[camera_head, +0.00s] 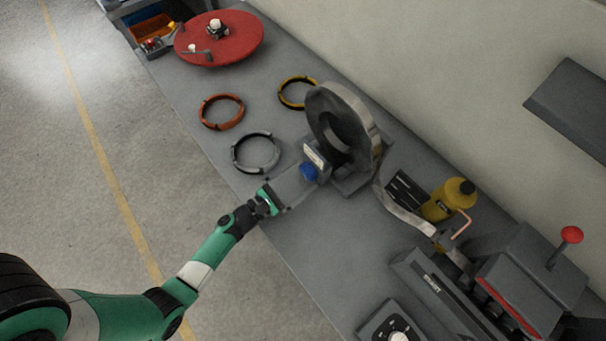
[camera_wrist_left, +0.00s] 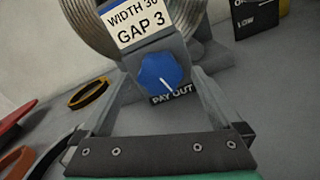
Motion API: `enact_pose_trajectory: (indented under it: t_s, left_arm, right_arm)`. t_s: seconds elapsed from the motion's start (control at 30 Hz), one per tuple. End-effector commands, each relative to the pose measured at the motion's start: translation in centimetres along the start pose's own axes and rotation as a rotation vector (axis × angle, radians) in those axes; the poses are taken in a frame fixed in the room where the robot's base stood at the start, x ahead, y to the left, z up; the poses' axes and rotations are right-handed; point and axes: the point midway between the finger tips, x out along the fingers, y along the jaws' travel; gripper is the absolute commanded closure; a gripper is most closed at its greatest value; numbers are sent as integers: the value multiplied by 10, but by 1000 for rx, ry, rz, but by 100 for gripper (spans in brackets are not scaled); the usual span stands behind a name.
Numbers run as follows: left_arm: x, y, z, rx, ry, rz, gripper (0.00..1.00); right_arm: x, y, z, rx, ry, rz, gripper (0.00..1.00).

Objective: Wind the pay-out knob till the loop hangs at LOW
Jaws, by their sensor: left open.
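The blue pay-out knob (camera_head: 309,172) sits on the front of the decoiler's grey box. In the left wrist view the knob (camera_wrist_left: 157,72) has a white pointer line aimed down and right, toward the PAY OUT label (camera_wrist_left: 172,94). My left gripper (camera_head: 297,183) is open, with its fingers reaching either side of the knob; I cannot tell whether they touch it. The metal strip loop (camera_head: 390,208) sags from the coil (camera_head: 330,105) toward the machine at right. A dark level board (camera_head: 405,190) stands behind it; its LOW mark (camera_wrist_left: 246,21) shows in the wrist view. My right gripper is out of view.
Orange (camera_head: 221,111), yellow (camera_head: 297,93) and grey (camera_head: 255,153) rings lie on the bench left of the coil. A red disc (camera_head: 219,38) is at the far end. A yellow bottle (camera_head: 447,200) and a press with a red-knobbed lever (camera_head: 571,235) stand at right.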

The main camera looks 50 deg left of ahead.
Motion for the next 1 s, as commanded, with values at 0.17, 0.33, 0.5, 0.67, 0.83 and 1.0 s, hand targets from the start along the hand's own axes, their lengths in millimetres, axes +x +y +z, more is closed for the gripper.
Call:
enact_pose_trajectory:
  t_s: [0.17,0.33,0.5,0.67,0.83,1.0]
  left_arm:
    - [14,0,0,-1,-1,0,1]
    - [15,0,0,-1,1,0,1]
    - [14,0,0,-1,0,0,21]
    - [14,0,0,-1,0,0,50]
    - [14,0,0,-1,0,0,80]
    - [14,0,0,3,0,0,87]
  right_arm:
    - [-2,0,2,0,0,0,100]
    - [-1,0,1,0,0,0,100]
    - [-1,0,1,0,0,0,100]
    - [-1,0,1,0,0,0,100]
    - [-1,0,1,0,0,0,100]
    - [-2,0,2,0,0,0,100]
